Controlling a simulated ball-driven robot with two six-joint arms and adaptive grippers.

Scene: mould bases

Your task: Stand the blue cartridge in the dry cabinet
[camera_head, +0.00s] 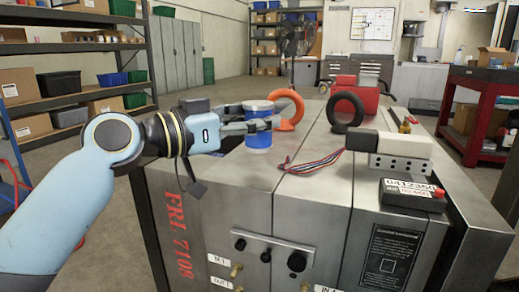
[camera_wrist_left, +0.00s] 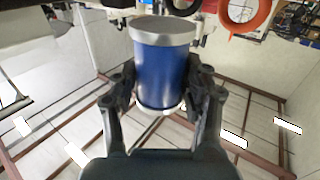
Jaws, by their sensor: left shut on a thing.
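The blue cartridge (camera_head: 258,138) has a dark blue body and silvery bands. It is upright at the left part of the large metal block's top. My left gripper (camera_head: 264,120) is shut on its side, with fingers around the body. In the left wrist view the cartridge (camera_wrist_left: 164,75) sits between both fingers of the left gripper (camera_wrist_left: 163,88). I cannot tell whether its base touches the surface below. My right gripper is not in view. I cannot make out a dry cabinet for certain.
The steel mould block (camera_head: 250,175) carries an orange ring (camera_head: 288,110), a black ring (camera_head: 345,110), a red box (camera_head: 357,92), a white perforated block (camera_head: 402,152) and a black numbered box (camera_head: 412,194). A red workbench (camera_head: 480,110) stands right; shelves (camera_head: 75,48) stand left.

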